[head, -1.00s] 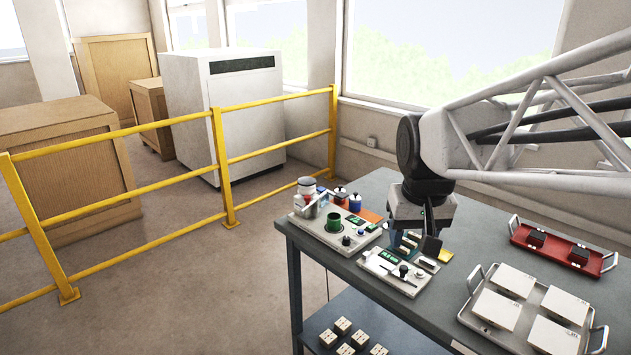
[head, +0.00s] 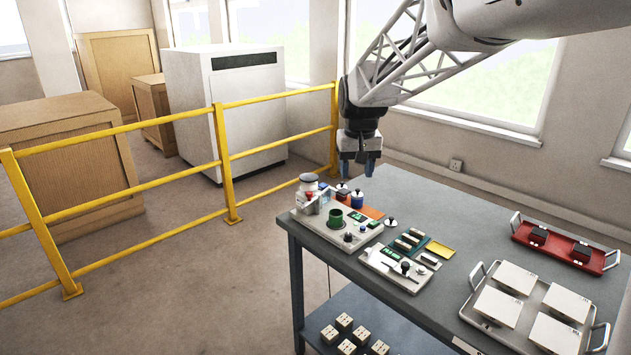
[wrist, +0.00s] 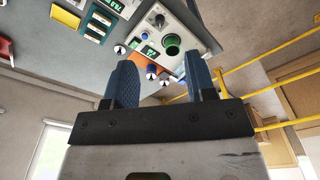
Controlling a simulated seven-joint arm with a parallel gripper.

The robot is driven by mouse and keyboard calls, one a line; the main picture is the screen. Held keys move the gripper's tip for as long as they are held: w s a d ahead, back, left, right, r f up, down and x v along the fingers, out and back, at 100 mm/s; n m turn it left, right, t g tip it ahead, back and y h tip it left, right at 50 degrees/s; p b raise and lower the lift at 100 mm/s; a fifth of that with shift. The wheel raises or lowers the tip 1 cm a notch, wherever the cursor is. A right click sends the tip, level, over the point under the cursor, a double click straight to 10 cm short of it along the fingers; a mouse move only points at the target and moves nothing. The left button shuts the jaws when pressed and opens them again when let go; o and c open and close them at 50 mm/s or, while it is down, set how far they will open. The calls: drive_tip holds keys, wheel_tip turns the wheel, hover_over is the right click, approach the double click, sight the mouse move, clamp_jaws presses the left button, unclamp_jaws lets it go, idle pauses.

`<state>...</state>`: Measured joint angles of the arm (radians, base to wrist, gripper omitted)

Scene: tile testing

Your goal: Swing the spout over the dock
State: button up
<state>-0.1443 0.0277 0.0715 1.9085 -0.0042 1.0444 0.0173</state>
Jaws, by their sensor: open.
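A beige bench unit (head: 330,238) stands at the table's left end. It carries a green round cup (head: 336,218), black and blue knobs, and a small display. A white-topped container with a grey bar beside it (head: 308,187) stands at its back left. I cannot tell which part is the spout; the green cup may be the dock. My gripper (head: 359,166) is open and empty, pointing down above and behind this unit. In the wrist view its blue fingers (wrist: 163,78) are apart, with the unit's green cup (wrist: 173,45) beyond them.
A second beige unit (head: 398,266) with a display and lever stands to the right. Small blue and dark knobbed pieces (head: 356,199) stand behind the first unit. A tray with white tiles (head: 484,328) and a red tray (head: 517,238) lie further right. A yellow rail (head: 226,165) stands left.

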drive_tip(key=w+a+f, duration=0.2)
drive_tip(key=w+a, duration=0.1)
drive_tip(key=w, duration=0.3)
drive_tip(key=w+a+f, duration=0.2)
drive_tip(key=w+a, duration=0.1)
drive_tip(key=w, duration=0.3)
drive_tip(key=n+g, duration=0.1)
hover_over(310, 193)
wheel_tip(310, 193, down, 7)
drive_tip(key=shift+w+a, duration=0.1)
drive_tip(key=shift+w, duration=0.05)
drive_tip(key=shift+f, duration=0.1)
drive_tip(key=shift+f, duration=3.85)
clamp_jaws()
